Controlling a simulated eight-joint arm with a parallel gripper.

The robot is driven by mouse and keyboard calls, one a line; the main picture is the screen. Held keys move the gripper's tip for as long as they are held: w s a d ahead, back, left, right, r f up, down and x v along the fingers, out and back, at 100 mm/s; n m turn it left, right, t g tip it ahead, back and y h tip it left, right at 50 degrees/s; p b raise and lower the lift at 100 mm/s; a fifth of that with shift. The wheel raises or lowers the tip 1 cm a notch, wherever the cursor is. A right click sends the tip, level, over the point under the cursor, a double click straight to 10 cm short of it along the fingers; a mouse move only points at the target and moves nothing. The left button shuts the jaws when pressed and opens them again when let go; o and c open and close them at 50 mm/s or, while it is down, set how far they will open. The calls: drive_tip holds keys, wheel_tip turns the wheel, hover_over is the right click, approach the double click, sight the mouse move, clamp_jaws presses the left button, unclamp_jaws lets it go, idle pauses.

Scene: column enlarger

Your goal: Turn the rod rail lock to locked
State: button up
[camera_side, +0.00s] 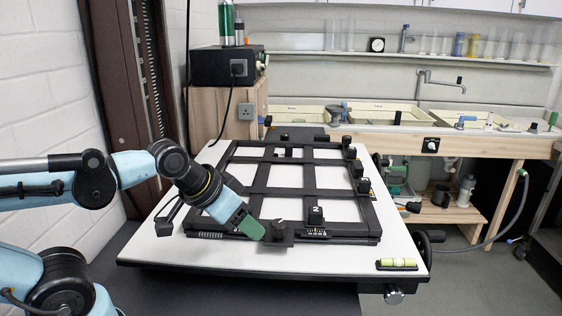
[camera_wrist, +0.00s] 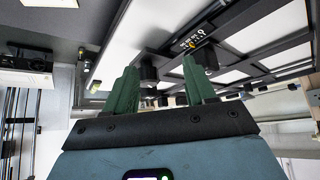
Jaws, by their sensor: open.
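A black easel frame with crossing rails (camera_side: 300,192) lies on the white baseboard (camera_side: 160,250). At its front edge a small dark block with a round knob (camera_side: 279,229) stands beside my gripper; it looks like the rod rail lock, but I cannot read its setting. My gripper (camera_side: 259,232) points down and right with its green fingers close to this block. In the wrist view my gripper (camera_wrist: 160,68) is open, and a dark knob (camera_wrist: 149,70) shows between the fingers, nearer the left one. I cannot tell whether a finger touches it.
White markings (camera_wrist: 190,42) show on the frame. A block marked 2 (camera_side: 316,215) stands right of the knob. A yellow-green level (camera_side: 396,264) lies at the front right corner. A black handwheel (camera_side: 430,243) sits at the right edge.

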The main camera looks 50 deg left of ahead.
wheel_tip(320, 180, up, 12)
drive_tip(key=m+g, duration=0.6)
drive_tip(key=g, duration=0.1)
approach(279, 222)
drive_tip(key=shift+f, duration=3.95)
drive_tip(key=shift+f, duration=0.2)
